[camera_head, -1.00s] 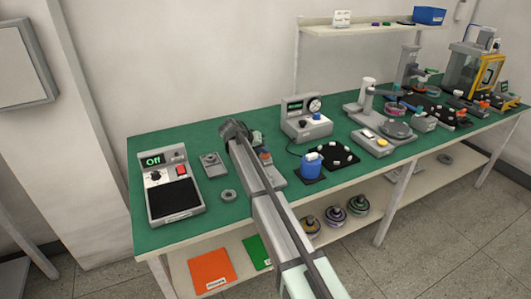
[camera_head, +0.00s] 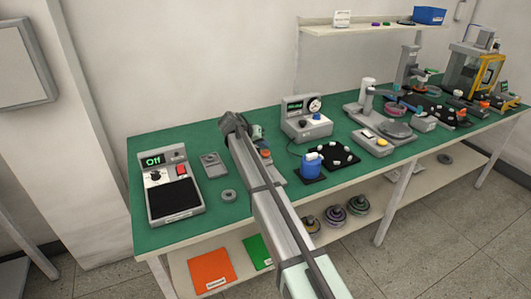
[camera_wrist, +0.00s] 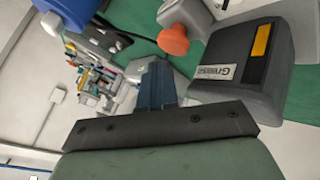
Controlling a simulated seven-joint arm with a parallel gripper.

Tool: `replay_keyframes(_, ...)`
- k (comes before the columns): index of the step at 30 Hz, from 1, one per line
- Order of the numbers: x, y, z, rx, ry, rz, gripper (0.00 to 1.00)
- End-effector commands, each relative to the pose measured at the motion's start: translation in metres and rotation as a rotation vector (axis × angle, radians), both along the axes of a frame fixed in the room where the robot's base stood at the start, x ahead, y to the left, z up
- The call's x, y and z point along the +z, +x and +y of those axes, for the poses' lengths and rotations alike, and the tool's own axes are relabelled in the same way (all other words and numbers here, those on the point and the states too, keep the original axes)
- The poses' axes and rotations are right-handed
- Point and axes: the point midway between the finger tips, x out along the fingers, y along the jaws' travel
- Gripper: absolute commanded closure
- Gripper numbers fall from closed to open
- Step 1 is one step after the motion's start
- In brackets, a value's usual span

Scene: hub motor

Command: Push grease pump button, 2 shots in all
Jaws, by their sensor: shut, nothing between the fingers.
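The grease pump is a grey block (camera_wrist: 245,75) with a "Grease" label and a yellow strip, at the right of the wrist view. An orange round button (camera_wrist: 173,40) stands beside it on a light grey part. In the head view the orange button (camera_head: 265,153) shows just right of my arm, which hides much of the pump. My gripper (camera_wrist: 158,72) is shut and empty, its fingers apart from the button in the wrist view picture. In the head view its fingertips are hidden behind my arm.
A grey gauge box (camera_head: 305,120) is behind. Left of my arm are a scale showing Off (camera_head: 170,185), a grey block (camera_head: 213,165) and a ring (camera_head: 229,195).

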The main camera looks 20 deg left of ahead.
Motion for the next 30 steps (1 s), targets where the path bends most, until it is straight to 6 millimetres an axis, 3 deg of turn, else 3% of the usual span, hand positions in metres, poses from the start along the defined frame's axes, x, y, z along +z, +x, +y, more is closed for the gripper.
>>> replay_keyframes(11,0.005,0.0,0.0,0.001,0.0,-0.001,1.0)
replay_keyframes(30,0.05,0.0,0.0,0.001,0.0,-0.001,1.0)
